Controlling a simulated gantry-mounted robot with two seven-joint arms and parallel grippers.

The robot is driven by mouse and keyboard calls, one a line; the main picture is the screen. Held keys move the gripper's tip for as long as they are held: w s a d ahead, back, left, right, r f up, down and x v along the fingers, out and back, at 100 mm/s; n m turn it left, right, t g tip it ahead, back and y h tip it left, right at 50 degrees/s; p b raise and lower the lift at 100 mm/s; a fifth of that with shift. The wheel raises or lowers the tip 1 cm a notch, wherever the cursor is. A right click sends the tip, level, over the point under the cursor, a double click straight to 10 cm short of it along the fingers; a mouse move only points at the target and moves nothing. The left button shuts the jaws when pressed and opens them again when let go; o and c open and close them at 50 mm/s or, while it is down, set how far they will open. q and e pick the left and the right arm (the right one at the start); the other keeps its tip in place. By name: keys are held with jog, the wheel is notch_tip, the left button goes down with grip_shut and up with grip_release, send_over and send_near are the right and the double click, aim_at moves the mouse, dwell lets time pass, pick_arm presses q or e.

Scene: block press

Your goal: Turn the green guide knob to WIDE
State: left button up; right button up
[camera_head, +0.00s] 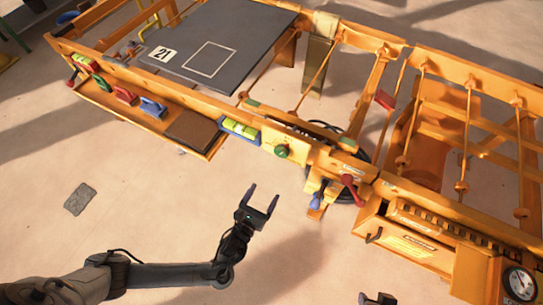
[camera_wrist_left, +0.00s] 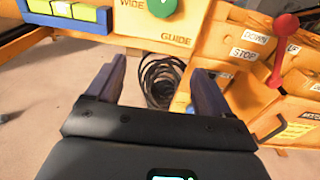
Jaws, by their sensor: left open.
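The green guide knob (camera_head: 281,151) sits on a yellow plate on the front of the orange machine. In the left wrist view the green knob (camera_wrist_left: 162,7) is at the top edge, partly cut off. The word WIDE shows to its left and GUIDE below it. My left gripper (camera_head: 262,199) is open and empty, in front of and below the knob, apart from it. In the left wrist view its two fingers (camera_wrist_left: 157,84) point toward the panel, with the knob beyond them. The knob's pointer cannot be made out. My right gripper is not clearly seen.
A blue-framed level (camera_head: 239,130) is left of the knob. A red-knobbed lever (camera_head: 348,181) stands to the right, by STOP and DOWN labels (camera_wrist_left: 243,54). Coiled black hose (camera_wrist_left: 162,80) lies behind the fingers. A pressure gauge (camera_head: 520,283) is at lower right. Floor in front is open.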

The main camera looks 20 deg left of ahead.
pick_arm(q)
send_near(280, 155)
jog(key=shift+t, duration=0.4)
jog(key=w+b, duration=0.1)
jog(key=w, duration=0.2)
jog(key=w+b, duration=0.1)
jog(key=w, duration=0.4)
jog(key=shift+w+d+f+b, duration=0.15)
jog(key=shift+w+f+b, duration=0.25)
jog(key=shift+w, duration=0.35)
jog(key=shift+r, duration=0.1)
pick_arm(e)
jog(key=shift+w+a+f, duration=0.1)
jog(key=shift+a+f, duration=0.1)
jog(key=shift+f, duration=0.4)
jog(key=shift+w+a+f, duration=0.1)
jog(key=shift+a+f, duration=0.05)
jog(key=shift+f, duration=0.4)
pick_arm(q)
jog(key=c, duration=1)
jog(key=shift+c, duration=0.2)
pick_arm(e)
jog(key=shift+a+r, duration=0.1)
